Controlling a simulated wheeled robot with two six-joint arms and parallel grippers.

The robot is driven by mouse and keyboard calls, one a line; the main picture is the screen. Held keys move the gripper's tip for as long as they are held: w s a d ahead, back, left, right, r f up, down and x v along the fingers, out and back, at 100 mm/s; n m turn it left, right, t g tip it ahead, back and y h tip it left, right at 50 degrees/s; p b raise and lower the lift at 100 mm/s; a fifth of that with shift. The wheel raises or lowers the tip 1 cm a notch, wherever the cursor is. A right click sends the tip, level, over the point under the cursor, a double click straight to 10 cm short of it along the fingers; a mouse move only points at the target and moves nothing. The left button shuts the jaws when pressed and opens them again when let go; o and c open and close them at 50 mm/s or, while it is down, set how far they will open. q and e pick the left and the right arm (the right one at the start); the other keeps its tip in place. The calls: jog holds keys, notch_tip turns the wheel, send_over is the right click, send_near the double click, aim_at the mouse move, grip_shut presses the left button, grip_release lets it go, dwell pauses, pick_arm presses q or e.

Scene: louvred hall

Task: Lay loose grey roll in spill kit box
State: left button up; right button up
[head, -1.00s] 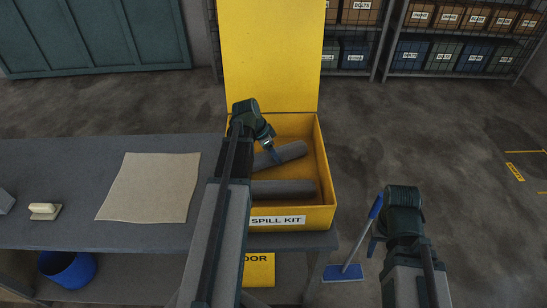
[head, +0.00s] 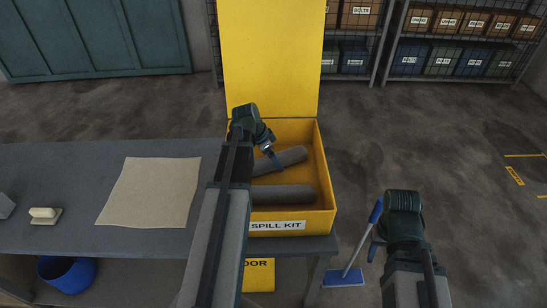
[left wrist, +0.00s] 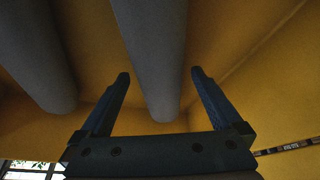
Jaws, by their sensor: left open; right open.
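The yellow spill kit box (head: 327,190) stands open on the table, its lid upright at the back. Two grey rolls are inside. One grey roll (head: 285,194) lies along the front. The other grey roll (head: 292,156) lies slanted behind it, partly hidden by my left arm. My left gripper (head: 270,160) reaches down into the box at the slanted roll. In the left wrist view its fingers (left wrist: 160,74) are apart, one on each side of that roll (left wrist: 160,85); the other roll (left wrist: 35,60) is to the left. My right gripper (head: 373,245) hangs empty right of the box, largely hidden behind its wrist.
A beige sheet (head: 150,190) and a small cream-handled block (head: 44,214) lie on the grey table (head: 75,175). A blue bucket (head: 68,273) is on the lower shelf. Shelves with bins are behind.

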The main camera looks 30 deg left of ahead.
pick_arm(q)
jog(key=p+v, duration=1)
jog(key=v, duration=0.2)
jog(key=shift+p, duration=0.3)
jog(key=shift+w, duration=0.1)
